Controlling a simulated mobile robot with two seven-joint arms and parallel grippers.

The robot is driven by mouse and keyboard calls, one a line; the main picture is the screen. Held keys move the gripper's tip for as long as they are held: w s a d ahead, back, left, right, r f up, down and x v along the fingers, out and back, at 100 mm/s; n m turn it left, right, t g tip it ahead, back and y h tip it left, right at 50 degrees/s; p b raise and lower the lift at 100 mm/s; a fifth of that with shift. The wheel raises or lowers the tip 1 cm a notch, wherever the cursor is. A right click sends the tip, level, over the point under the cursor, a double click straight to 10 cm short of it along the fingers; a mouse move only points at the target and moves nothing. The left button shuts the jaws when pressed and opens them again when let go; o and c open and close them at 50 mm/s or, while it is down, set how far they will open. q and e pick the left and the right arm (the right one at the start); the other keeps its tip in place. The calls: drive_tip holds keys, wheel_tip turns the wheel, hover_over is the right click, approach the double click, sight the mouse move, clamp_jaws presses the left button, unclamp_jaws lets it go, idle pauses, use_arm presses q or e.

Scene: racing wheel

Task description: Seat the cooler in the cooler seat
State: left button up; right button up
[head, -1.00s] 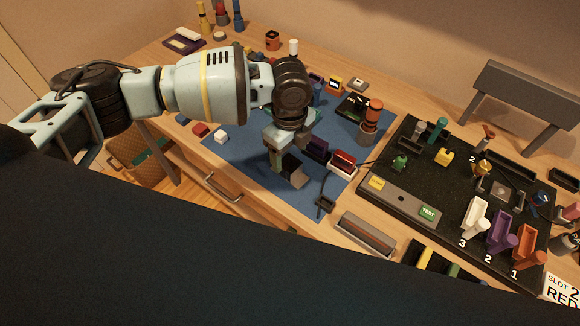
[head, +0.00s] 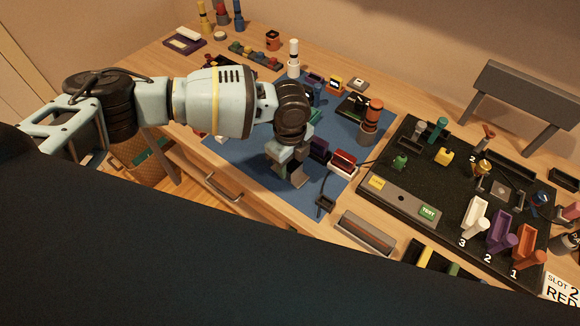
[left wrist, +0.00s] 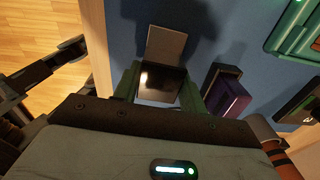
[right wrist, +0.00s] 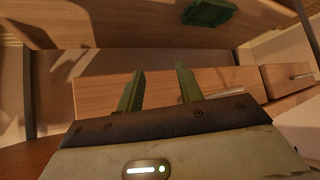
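A dark glossy block with a pale grey plate, which I take to be the cooler (left wrist: 163,82), sits on the blue mat in the left wrist view. In the head view its grey part (head: 299,181) shows below my left gripper (head: 291,166). In the left wrist view my left gripper (left wrist: 161,80) has its fingers apart, one on each side of the block; I cannot tell whether they touch it. My right gripper (right wrist: 160,72) is open and empty in front of wooden drawers, outside the head view. The cooler seat may be the grey square spot (head: 500,188) on the black board (head: 405,185); I cannot be sure.
A black cable (head: 328,180) runs nearby to the board. An orange-topped cylinder (head: 371,118) stands behind. The mat's left part (head: 230,150) is mostly clear.

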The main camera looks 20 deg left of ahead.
use_arm(q)
drive_tip(key=c, duration=0.6)
wheel_tip(320, 180, up, 10)
drive_tip(key=shift+r, duration=0.1)
